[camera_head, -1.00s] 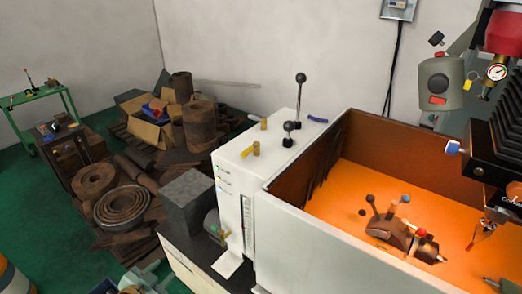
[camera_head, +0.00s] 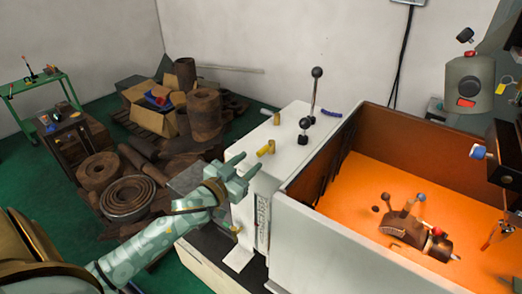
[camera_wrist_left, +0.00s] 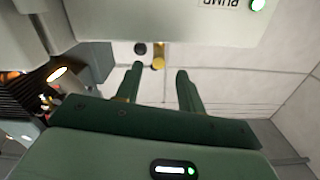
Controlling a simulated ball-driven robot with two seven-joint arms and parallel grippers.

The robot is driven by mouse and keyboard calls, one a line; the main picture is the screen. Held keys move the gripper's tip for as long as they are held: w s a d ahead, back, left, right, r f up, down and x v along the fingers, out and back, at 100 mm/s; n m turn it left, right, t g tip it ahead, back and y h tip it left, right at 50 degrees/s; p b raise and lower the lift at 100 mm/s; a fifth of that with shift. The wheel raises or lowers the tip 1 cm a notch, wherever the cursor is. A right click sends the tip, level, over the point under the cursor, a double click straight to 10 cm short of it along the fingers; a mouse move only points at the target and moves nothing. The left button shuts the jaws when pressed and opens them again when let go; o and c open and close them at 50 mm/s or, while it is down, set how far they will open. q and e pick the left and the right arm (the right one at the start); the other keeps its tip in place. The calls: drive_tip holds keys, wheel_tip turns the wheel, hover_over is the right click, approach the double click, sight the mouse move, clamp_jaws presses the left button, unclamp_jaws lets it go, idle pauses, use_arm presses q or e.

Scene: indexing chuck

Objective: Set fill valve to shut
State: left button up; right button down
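The white cabinet (camera_head: 281,173) has two yellow handles on its top, the nearer one (camera_head: 267,148) and the farther one (camera_head: 276,119). I cannot tell from the frames which is the fill valve or read a label for it. My left gripper (camera_head: 244,165) is open and empty, at the cabinet's left edge near the nearer yellow handle and apart from it. In the left wrist view a yellow knob (camera_wrist_left: 158,63) and a dark ball (camera_wrist_left: 140,49) show beyond the parted fingers (camera_wrist_left: 160,70). My right gripper is not in view.
Black ball-topped levers (camera_head: 304,130) stand on the cabinet beside the handles. An orange-floored tray (camera_head: 352,205) with a high wall adjoins on the right. Rusty scrap and coils (camera_head: 128,196) lie on the floor at left. A panel with partly visible lettering (camera_wrist_left: 220,4) is close above the gripper.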

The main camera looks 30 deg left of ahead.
sight(261, 150)
use_arm(q)
drive_tip(key=w, duration=0.6)
drive_tip(key=shift+w+d, duration=0.15)
drive_tip(key=shift+d, duration=0.15)
clamp_jaws()
